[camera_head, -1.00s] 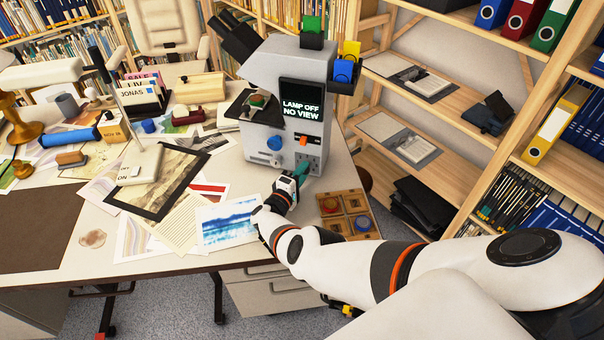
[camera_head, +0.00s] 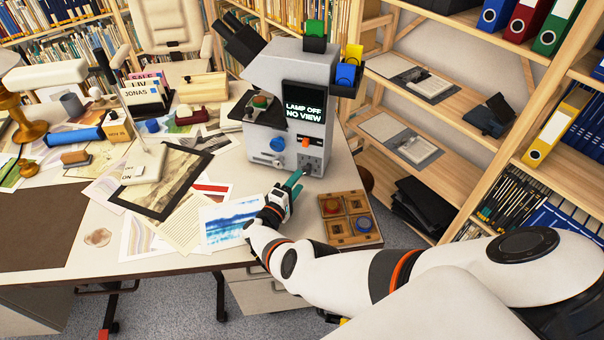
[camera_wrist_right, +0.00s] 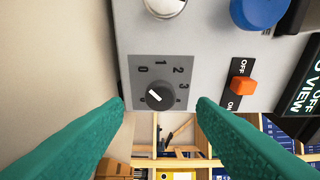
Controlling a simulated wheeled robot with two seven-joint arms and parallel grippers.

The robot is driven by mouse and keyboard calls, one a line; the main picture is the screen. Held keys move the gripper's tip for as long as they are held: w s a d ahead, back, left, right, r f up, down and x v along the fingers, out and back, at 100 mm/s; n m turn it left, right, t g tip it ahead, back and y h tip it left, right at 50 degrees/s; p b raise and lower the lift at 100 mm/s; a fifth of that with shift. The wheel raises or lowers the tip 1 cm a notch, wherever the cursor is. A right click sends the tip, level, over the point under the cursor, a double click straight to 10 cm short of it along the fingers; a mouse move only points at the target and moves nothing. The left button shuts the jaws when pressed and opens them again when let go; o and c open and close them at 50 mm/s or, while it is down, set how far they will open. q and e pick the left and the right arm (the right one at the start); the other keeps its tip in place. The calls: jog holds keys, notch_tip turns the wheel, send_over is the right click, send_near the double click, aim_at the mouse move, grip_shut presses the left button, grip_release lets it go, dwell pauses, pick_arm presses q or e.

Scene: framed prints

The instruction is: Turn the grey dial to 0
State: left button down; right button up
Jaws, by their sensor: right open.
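The grey dial (camera_wrist_right: 155,96) sits on a grey plate marked 0, 1, 2 and 3 on the microscope (camera_head: 262,135). Its short white mark lies slanted, from upper left to lower right in the right wrist view; I cannot tell which end points. In the head view the dial (camera_head: 308,170) is small, at the microscope's lower right front. My right gripper (camera_head: 296,179) is open and empty, with its teal fingertips (camera_wrist_right: 160,103) apart on either side of the dial in the wrist view. They stand off in front of it, not visibly touching. My left gripper is out of view.
Above the dial plate is an orange lamp switch (camera_head: 306,142); a blue knob (camera_head: 277,144) is left of it. A wooden tray (camera_head: 334,206) with round pieces lies right of the gripper. Prints and papers (camera_head: 228,220) cover the table to the left.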

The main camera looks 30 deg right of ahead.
jog(key=v, duration=0.2)
jog(key=shift+s+a, duration=0.2)
jog(key=shift+a, duration=0.1)
jog(key=shift+a, duration=0.1)
dwell(0.3)
